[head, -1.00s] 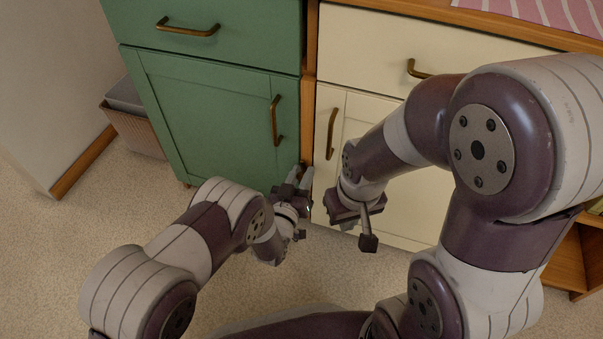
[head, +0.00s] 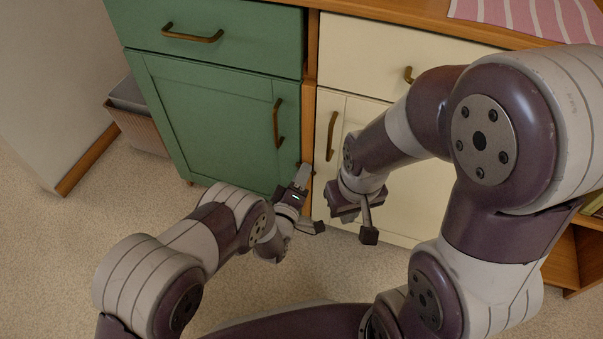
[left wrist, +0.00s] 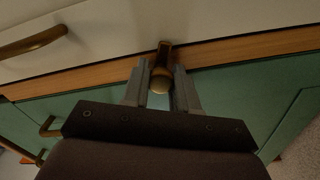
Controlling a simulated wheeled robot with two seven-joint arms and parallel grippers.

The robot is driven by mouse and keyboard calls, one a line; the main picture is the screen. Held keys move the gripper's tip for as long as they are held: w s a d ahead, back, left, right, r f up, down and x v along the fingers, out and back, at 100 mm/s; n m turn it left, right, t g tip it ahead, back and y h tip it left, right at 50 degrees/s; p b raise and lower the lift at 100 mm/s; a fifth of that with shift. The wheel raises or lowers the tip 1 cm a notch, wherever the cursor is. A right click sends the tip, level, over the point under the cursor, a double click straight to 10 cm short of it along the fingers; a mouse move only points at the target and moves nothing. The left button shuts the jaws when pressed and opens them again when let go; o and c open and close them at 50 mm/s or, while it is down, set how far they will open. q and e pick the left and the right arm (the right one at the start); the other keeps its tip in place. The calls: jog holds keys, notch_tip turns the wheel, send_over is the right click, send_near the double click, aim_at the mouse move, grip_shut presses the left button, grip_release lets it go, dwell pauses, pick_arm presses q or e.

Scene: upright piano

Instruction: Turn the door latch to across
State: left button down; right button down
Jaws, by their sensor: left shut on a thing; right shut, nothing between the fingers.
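The door latch (left wrist: 161,72) is a small brass-brown piece at the wooden strip between the green door and the cream door. In the left wrist view it lies between my left gripper's fingers (left wrist: 160,88), which are shut on it. There its long side runs crosswise to the strip, from the cream side towards the green side. In the head view my left gripper (head: 303,174) reaches the strip low beside the green door (head: 215,125), and its fingers mostly hide the latch. My right gripper (head: 368,235) is shut and empty, in front of the cream door (head: 350,112).
Brass handles sit on the green door (head: 278,122) and the cream door (head: 331,136). Drawers are above both doors. A basket (head: 140,128) stands by the wall at the left. My right arm is close in front of the cream cabinet. The floor at the left (head: 60,240) is clear.

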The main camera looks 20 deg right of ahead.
pick_arm(q)
jog(key=shift+f+n+p, duration=0.15)
jog(key=shift+n+p, duration=0.2)
jog(key=shift+n, duration=1.85)
jog(key=c, duration=0.9)
grip_release()
jog(key=shift+c, duration=0.2)
jog(key=p+v, duration=0.5)
jog(key=v, duration=0.7)
jog(key=shift+s+a+p, duration=0.2)
jog(key=shift+s+p, duration=0.1)
jog(key=shift+p, duration=0.1)
